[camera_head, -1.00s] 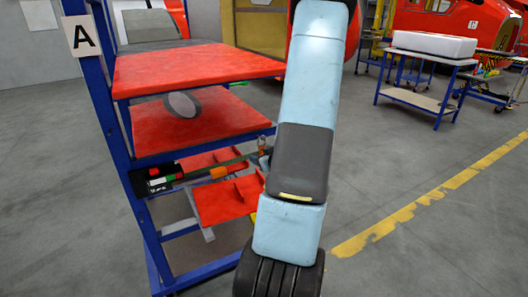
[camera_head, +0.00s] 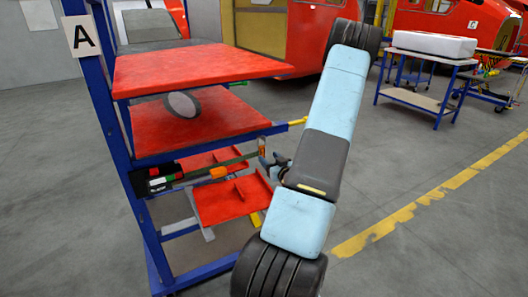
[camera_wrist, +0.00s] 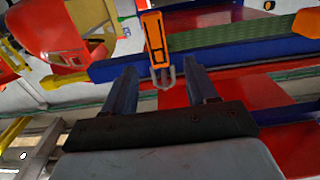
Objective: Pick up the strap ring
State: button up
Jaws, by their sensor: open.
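The strap ring (camera_wrist: 163,76) is a small grey metal loop at the end of an orange buckle (camera_wrist: 154,36) in the wrist view. In the head view the buckle (camera_head: 262,147) is a small orange piece at the right end of a greenish strap (camera_head: 235,161), by the rack's edge. My gripper (camera_wrist: 160,80) is open and empty, and the ring appears between its two fingers in the wrist view. I cannot tell whether the ring is deep enough to lie between them. In the head view my gripper (camera_head: 271,164) is just below the buckle.
A blue rack (camera_head: 103,110) with red shelves (camera_head: 195,66) stands at the left. A black device (camera_head: 155,178) sits at the strap's left end, and an orange piece (camera_head: 218,172) is on the strap. A table with a white block (camera_head: 433,43) stands at the back right.

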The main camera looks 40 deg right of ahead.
aim_at(263, 151)
jog(key=shift+x, duration=3.7)
jog(key=shift+d, duration=0.2)
grip_shut()
